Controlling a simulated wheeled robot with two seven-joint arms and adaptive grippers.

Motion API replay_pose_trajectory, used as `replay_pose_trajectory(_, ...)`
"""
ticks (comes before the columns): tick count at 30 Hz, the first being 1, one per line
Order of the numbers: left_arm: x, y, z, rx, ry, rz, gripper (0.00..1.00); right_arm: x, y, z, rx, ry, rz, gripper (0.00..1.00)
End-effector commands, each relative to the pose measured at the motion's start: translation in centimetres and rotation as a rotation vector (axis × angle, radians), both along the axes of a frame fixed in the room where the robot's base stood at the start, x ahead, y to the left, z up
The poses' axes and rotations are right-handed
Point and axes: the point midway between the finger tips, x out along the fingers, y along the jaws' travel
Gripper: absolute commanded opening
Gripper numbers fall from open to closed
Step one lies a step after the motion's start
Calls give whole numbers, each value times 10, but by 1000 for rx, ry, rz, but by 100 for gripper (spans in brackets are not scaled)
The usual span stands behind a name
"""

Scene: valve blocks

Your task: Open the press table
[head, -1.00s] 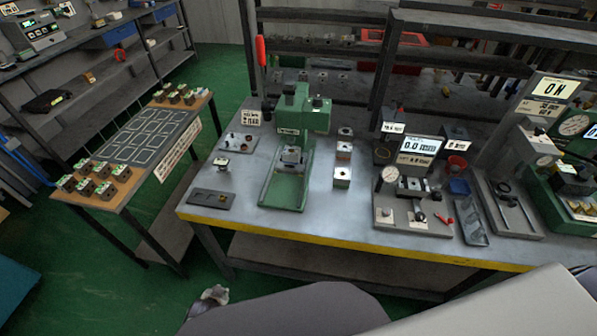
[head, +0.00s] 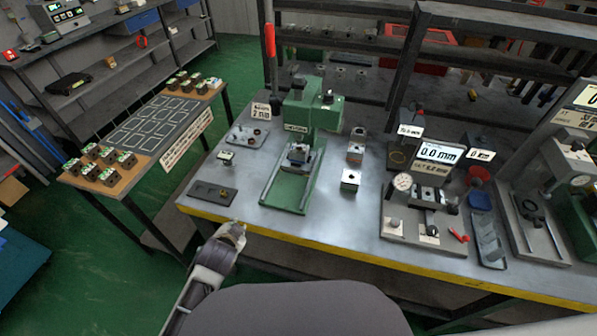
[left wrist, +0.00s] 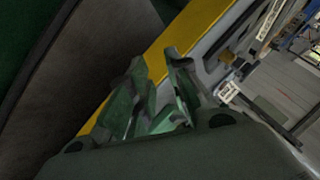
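The press table (head: 330,228) is a grey steel bench with a yellow front edge. On it stands a green press (head: 312,112) with an upright red-tipped lever (head: 270,55) at its left. A small metal block (head: 299,155) sits on the press bed under the ram. My left gripper (head: 240,229) is just in front of the yellow edge, below a dark tray, and holds nothing visible. In the left wrist view its two fingers (left wrist: 155,62) stand apart beside the yellow edge strip (left wrist: 196,28). My right gripper is out of view.
A dark tray (head: 212,193) lies at the table's front left corner. Metal blocks (head: 350,180) stand right of the press, with a gauge station (head: 425,205) beyond. A side table (head: 150,127) with several green-topped blocks is at left. Green floor lies between the tables.

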Motion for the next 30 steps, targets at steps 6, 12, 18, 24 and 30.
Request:
replay_pose_trajectory(6, 11, -9, 16, 51, -66, -59, 19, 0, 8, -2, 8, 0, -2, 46)
replay_pose_trajectory(12, 28, -24, 28, 134, -158, -156, 19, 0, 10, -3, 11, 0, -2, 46)
replay_pose_trajectory(18, 48, -48, 40, 248, -279, -292, 19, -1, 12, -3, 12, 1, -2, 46)
replay_pose_trajectory(24, 65, -86, 54, 413, -445, -489, 19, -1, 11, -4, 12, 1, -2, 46)
replay_pose_trajectory(30, 71, -123, 63, 559, -585, -661, 19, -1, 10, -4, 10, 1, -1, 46)
